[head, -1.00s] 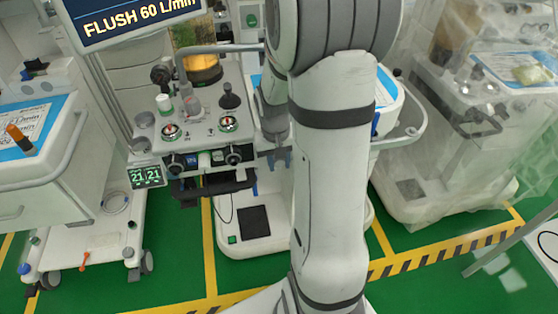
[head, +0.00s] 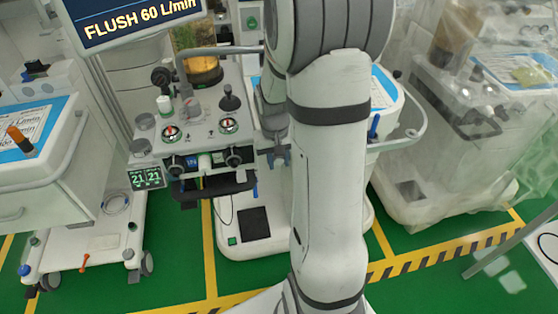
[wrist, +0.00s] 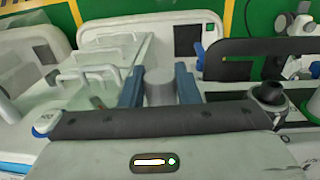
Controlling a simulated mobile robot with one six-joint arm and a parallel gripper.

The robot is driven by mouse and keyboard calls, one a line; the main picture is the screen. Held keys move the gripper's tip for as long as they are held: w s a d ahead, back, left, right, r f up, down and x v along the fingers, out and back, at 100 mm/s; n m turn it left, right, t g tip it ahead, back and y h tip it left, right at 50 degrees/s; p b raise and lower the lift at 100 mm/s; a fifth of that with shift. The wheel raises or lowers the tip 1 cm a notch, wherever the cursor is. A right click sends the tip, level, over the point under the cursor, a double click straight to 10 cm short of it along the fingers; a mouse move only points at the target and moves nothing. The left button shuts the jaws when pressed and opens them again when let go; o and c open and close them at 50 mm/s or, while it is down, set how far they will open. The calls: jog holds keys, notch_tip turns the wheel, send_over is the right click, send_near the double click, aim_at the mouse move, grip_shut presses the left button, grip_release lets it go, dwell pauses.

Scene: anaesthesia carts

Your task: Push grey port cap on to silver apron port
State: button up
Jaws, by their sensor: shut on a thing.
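My gripper shows in the wrist view (wrist: 160,88) with its two blue fingers closed on the sides of the grey port cap (wrist: 159,84), a plain grey cylinder. In the head view my gripper (head: 278,156) is just right of the middle cart's front panel, partly behind my arm. The cap is too small to make out there. I cannot pick out the silver apron port in either view; it may be hidden by my arm or gripper.
The middle cart has a knobbed front panel (head: 213,161) and a black handle (head: 214,187), also at the right of the wrist view (wrist: 250,60). A white cart (head: 40,150) stands at left, a plastic-covered one (head: 440,150) at right. Green floor shows between them.

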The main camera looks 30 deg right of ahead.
jog(key=shift+w+d, duration=0.2)
jog(key=shift+w, duration=0.5)
jog(key=o, duration=1)
jog(key=shift+r, duration=0.1)
jog(key=r+p, duration=0.1)
jog(key=r, duration=0.6)
jog(key=shift+a, duration=0.2)
jog(key=shift+r, duration=0.3)
